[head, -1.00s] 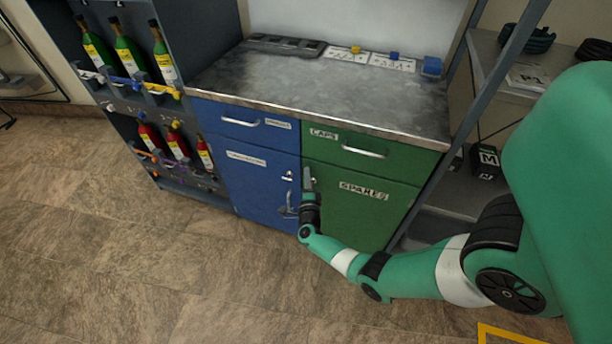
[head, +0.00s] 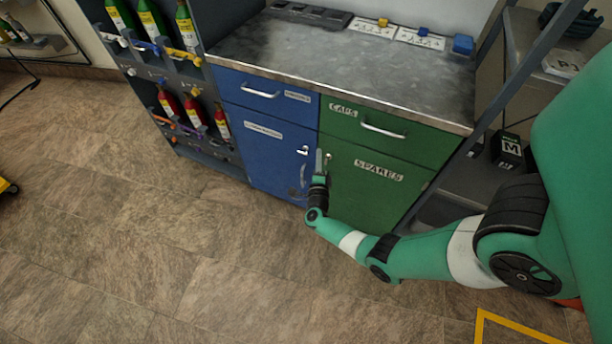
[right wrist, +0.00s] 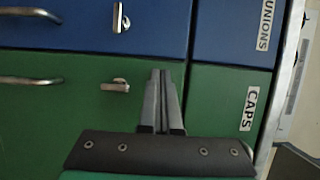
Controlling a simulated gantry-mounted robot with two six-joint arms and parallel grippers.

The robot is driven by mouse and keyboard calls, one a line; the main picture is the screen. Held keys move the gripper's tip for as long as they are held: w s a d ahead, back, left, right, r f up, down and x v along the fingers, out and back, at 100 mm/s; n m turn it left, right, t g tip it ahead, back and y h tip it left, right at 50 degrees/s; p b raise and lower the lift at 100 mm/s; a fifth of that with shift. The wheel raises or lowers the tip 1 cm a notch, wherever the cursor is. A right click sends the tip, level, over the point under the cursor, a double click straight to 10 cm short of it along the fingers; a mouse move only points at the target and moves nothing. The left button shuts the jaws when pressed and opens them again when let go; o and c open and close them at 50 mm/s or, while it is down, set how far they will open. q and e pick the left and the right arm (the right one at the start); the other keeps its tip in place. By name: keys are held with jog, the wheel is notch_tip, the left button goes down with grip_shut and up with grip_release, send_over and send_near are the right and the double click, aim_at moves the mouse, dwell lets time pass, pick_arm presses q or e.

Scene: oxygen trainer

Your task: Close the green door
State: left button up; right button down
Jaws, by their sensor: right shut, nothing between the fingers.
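The green door (head: 375,195), labelled SPARES, is the lower right front of the cabinet and looks flush with the blue door (head: 270,160) beside it. My right gripper (head: 319,153) is shut and empty, in front of the green door's left edge near its top. In the right wrist view its fingertips (right wrist: 160,72) lie over the green door near the seam with the CAPS drawer; I cannot tell whether they touch. The green door's lock (right wrist: 115,86) and bar handle (right wrist: 30,81) show to their left there. My left gripper is not in view.
The green CAPS drawer (head: 350,125) above looks shut. A grey worktop (head: 340,65) tops the cabinet. A bottle rack (head: 200,100) stands at left, and a shelf unit with a black box marked M (head: 508,150) at right. The floor in front is clear.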

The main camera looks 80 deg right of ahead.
jog(key=w+a+p, duration=0.1)
jog(key=w+a, duration=0.1)
jog(key=a, duration=0.8)
jog(key=shift+a+f, duration=0.15)
